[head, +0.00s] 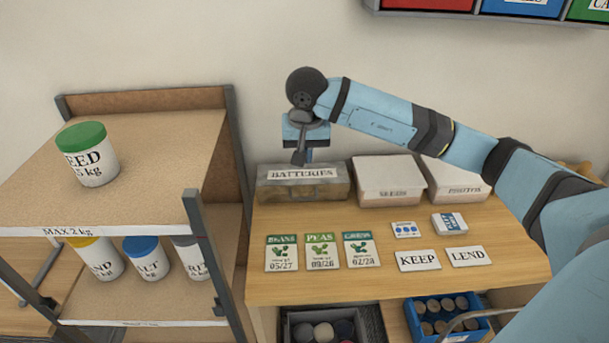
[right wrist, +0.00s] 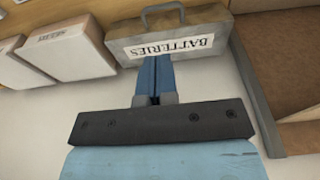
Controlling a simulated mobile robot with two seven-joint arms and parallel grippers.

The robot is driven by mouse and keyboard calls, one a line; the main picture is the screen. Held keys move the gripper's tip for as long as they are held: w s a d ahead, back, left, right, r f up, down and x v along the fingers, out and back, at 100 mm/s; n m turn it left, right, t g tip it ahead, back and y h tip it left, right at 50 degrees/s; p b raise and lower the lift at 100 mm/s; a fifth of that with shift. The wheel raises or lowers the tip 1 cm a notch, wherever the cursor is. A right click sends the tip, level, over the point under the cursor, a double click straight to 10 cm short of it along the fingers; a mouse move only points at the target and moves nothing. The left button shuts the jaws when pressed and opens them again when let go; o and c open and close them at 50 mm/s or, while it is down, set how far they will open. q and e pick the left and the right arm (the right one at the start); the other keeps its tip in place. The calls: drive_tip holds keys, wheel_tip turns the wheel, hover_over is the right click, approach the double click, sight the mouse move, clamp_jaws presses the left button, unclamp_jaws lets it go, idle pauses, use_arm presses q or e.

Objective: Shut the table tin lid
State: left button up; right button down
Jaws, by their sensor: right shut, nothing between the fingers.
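The table tin (head: 303,191), a grey-brown box labelled BATTERIES, stands at the back left of the wooden table. Its lid (head: 330,172) looks down or nearly down; I cannot tell whether it is fully closed. In the right wrist view the tin (right wrist: 125,50) shows upside down, with a grey handle (right wrist: 162,12) on its far side. My right gripper (head: 300,158) is shut and empty, pointing down just above and behind the tin's back edge. In the wrist view its blue fingertips (right wrist: 155,62) overlap the tin's edge; contact is unclear. My left gripper is out of view.
Two white boxes, one labelled SEEDS (head: 390,182), stand right of the tin. Seed packets (head: 320,252) and cards (head: 419,261) lie in front. A shelf unit (head: 205,240) with jars stands close on the left. The wall is behind.

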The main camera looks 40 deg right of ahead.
sight(303, 182)
drive_tip(key=f, duration=0.4)
drive_tip(key=w+f+p, duration=0.1)
drive_tip(key=f, duration=0.4)
drive_tip(key=w+d+f, duration=0.1)
drive_tip(key=f, duration=0.3)
drive_tip(key=shift+f+p, duration=0.2)
drive_tip(key=shift+p, duration=0.15)
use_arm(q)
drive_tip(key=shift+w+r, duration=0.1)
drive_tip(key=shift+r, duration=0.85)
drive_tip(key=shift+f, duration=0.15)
use_arm(e)
drive_tip(key=shift+f, duration=0.1)
